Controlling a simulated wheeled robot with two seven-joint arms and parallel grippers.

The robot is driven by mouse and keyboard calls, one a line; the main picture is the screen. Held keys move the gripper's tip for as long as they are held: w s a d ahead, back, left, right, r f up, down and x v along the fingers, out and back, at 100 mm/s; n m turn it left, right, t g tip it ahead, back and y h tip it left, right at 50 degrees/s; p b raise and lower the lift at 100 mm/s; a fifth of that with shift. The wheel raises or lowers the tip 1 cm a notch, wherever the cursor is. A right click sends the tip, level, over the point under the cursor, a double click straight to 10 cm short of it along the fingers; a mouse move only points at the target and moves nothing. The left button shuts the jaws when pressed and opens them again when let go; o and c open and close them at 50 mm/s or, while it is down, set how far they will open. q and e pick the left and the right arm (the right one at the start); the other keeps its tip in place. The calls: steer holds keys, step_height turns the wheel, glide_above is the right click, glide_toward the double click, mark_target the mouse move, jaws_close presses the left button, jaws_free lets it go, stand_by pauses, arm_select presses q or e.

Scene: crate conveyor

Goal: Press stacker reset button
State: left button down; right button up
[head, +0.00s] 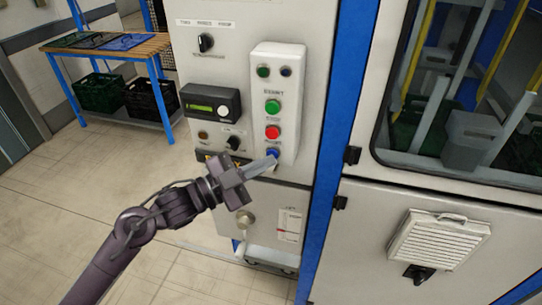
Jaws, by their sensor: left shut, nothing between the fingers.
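A grey control cabinet (212,68) stands in the middle of the head view. A white button box (290,95) on it carries a green button (272,106), a red button (272,132) and, lowest, a blue button (272,152). I cannot read which label marks the stacker reset. My left gripper (270,162) is shut and empty, its fingertips at the lower edge of the blue button. They overlap it in the picture; I cannot tell whether they touch or press it. My right gripper is not in view.
A display unit (211,105) and a black rotary knob (205,42) are on the cabinet left of the box. A blue post (345,90) and a windowed machine panel (375,225) stand at the right. The floor at left is clear.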

arm_select(q)
steer(key=shift+s+a, duration=0.25)
steer(key=shift+s, duration=0.55)
steer(key=shift+s+a+p, duration=0.25)
steer(key=shift+s, duration=0.55)
steer(key=shift+s+a+p, duration=0.25)
steer(key=shift+s+p, duration=0.05)
steer(key=shift+s, duration=0.45)
steer(key=shift+s+a+p, duration=0.25)
steer(key=shift+s, duration=0.55)
steer(key=shift+f, duration=0.1)
